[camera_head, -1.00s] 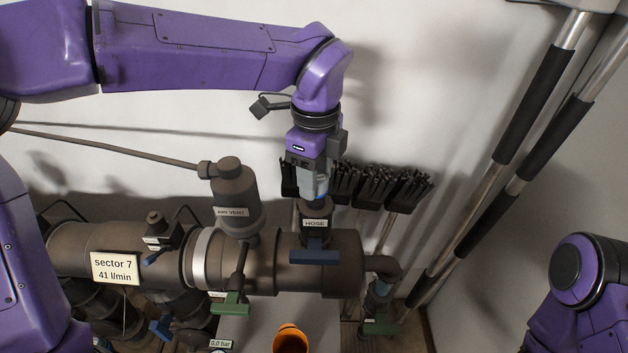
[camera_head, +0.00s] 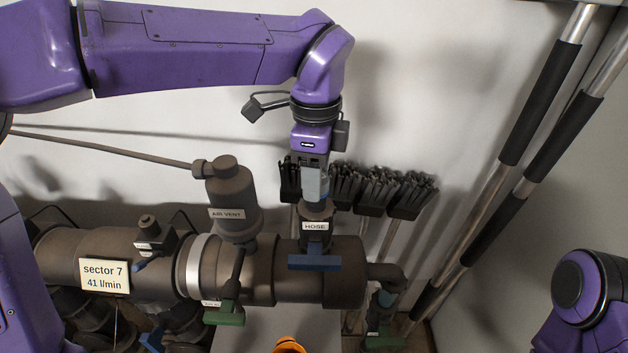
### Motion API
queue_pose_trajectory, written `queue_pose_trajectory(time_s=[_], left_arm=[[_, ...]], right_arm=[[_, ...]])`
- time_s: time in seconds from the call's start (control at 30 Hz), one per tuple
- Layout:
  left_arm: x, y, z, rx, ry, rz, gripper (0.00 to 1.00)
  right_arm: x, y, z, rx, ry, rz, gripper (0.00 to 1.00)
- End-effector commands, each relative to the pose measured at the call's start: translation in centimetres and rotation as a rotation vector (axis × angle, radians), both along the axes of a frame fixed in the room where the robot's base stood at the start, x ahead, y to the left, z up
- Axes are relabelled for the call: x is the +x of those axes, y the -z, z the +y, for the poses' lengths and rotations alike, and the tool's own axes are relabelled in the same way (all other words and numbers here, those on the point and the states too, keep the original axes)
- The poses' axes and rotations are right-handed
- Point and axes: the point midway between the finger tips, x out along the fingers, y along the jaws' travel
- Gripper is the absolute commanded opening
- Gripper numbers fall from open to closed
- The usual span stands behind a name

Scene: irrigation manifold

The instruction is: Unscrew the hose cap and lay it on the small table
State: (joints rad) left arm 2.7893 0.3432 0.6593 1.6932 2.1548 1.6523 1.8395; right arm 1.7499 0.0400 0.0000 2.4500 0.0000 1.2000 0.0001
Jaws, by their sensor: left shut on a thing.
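The hose outlet (camera_head: 316,238), with a white HOSE label and a blue lever, stands upright on top of the brown pipe. My left gripper (camera_head: 316,195) points down right above it and is shut on the hose cap. Only a small bluish bit of the cap (camera_head: 323,193) shows beside the fingers; the rest is hidden. I cannot tell whether the cap still touches the outlet. A light grey surface (camera_head: 262,326), perhaps the small table, shows below the pipe. My right gripper is out of view; only part of that arm shows at lower right.
The air vent (camera_head: 232,195) stands just left of the hose outlet. Black brushes (camera_head: 375,188) hang behind my left gripper. An orange cup (camera_head: 288,344) is at the bottom edge. Long poles (camera_head: 500,190) lean at the right. A green-handled valve (camera_head: 225,313) hangs in front of the pipe.

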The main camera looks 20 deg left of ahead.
Motion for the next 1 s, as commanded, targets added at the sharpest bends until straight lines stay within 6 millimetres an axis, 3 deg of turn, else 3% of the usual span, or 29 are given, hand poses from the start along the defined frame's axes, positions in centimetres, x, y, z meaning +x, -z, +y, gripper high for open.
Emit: queue_pose_trajectory(time_s=[0.4,0.8,1.0], left_arm=[[0.0,0.2,-0.1,-0.001,-0.179,-0.002,0.09],[0.0,0.0,-0.1,-0.001,-0.207,0.0,0.09],[0.0,0.3,-0.1,-0.001,-0.279,-0.001,0.09]], right_arm=[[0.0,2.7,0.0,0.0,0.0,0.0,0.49],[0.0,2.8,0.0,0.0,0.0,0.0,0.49],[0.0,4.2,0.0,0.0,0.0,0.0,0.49]])
